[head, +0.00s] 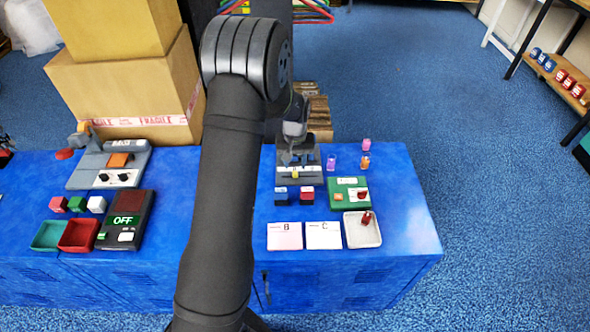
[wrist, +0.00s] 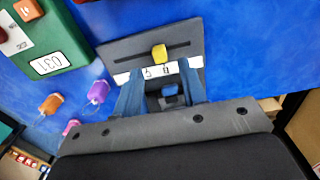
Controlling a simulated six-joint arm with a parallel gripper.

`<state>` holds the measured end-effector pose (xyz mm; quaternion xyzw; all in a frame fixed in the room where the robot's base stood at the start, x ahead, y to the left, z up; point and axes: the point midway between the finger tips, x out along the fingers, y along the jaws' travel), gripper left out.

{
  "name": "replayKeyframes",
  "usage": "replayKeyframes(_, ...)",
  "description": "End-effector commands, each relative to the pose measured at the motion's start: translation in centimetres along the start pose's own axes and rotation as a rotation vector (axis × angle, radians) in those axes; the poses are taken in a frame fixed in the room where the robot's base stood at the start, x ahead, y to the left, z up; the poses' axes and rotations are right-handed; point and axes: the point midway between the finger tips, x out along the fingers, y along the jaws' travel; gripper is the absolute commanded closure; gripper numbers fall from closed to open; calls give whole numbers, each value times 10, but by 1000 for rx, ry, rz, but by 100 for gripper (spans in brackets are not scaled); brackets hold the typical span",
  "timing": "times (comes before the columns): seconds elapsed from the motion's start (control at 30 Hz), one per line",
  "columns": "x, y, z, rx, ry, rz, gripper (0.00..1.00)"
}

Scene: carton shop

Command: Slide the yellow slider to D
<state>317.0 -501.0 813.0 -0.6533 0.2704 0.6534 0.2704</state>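A small blue block (wrist: 170,92) shows between the fingers. In the head view my gripper (head: 293,158) is over the panel's back part.
A green box (wrist: 50,45) and pink, purple and orange small items stand beside the panel. In the head view, small blocks (head: 307,194), cards B (head: 285,236) and C (head: 323,235), and a white tray (head: 362,242) lie in front. Cartons (head: 130,85) stand behind left.

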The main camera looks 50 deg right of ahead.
Motion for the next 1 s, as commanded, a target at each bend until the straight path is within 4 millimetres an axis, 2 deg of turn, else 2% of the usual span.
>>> replayKeyframes(0.1,22,0,1,0,-3,-1,62)
replayKeyframes(0.23,36,0,0,0,-1,0,62)
replayKeyframes(0.63,43,0,0,0,0,0,62)
replayKeyframes(0.67,43,0,0,0,0,0,64)
replayKeyframes(0.83,43,0,0,0,0,0,97)
replayKeyframes(0.87,43,0,0,0,0,0,100)
replayKeyframes(1.0,43,0,0,0,0,0,100)
